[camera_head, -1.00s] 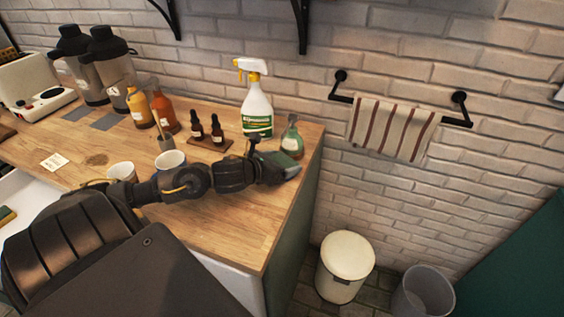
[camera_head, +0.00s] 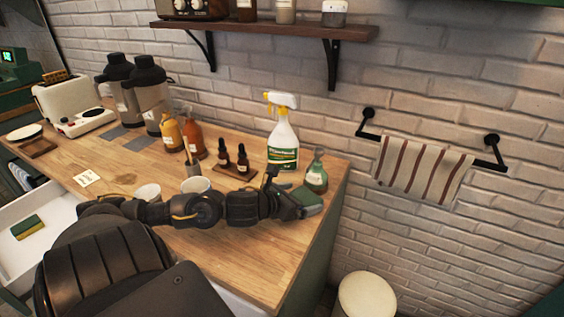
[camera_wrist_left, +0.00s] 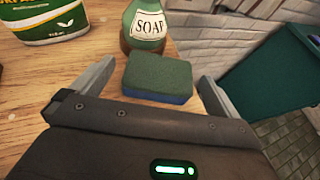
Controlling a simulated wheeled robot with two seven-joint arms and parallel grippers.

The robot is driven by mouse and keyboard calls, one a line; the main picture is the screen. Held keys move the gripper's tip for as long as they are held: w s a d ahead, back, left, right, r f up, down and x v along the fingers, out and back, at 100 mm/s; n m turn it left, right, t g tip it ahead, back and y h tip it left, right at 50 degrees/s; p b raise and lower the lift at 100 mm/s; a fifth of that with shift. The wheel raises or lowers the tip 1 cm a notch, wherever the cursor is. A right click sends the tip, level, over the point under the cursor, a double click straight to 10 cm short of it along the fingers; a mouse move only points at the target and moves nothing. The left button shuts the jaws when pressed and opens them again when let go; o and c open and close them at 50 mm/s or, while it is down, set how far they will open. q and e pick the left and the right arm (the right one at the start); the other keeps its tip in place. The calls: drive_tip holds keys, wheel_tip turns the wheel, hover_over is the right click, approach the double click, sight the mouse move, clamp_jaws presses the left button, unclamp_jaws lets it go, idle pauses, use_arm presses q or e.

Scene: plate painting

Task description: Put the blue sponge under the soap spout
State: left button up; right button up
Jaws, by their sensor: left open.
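The blue sponge (camera_wrist_left: 157,80), with a dark green top layer and a blue lower layer, lies flat on the wooden counter just in front of the soap bottle (camera_wrist_left: 147,24). In the head view, part of the sponge (camera_head: 311,200) shows beyond my fingers, beside the green soap bottle (camera_head: 316,177) near the counter's right end. My left gripper (camera_head: 288,195) is open at the sponge. In the left wrist view, its fingers stand on either side of the sponge, with gaps visible. The spout is cut off in the wrist view and too small to make out in the head view. My right gripper is not in view.
A white spray bottle (camera_head: 283,143) and a small tray of droppers (camera_head: 234,172) stand behind and left of the gripper. White cups (camera_head: 196,184) stand by my arm. The counter's right edge is close.

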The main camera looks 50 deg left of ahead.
use_arm(q)
drive_tip(key=v, duration=0.6)
drive_tip(key=shift+s, duration=0.15)
drive_tip(key=s+r+p, duration=0.1)
drive_tip(key=p, duration=0.1)
drive_tip(key=shift+s+r+p, duration=0.2)
drive_tip(key=shift+s+p, duration=0.05)
drive_tip(key=shift+p, duration=0.1)
drive_tip(key=shift+s+p, duration=0.65)
drive_tip(key=shift+s, duration=0.05)
drive_tip(key=shift+a, duration=0.1)
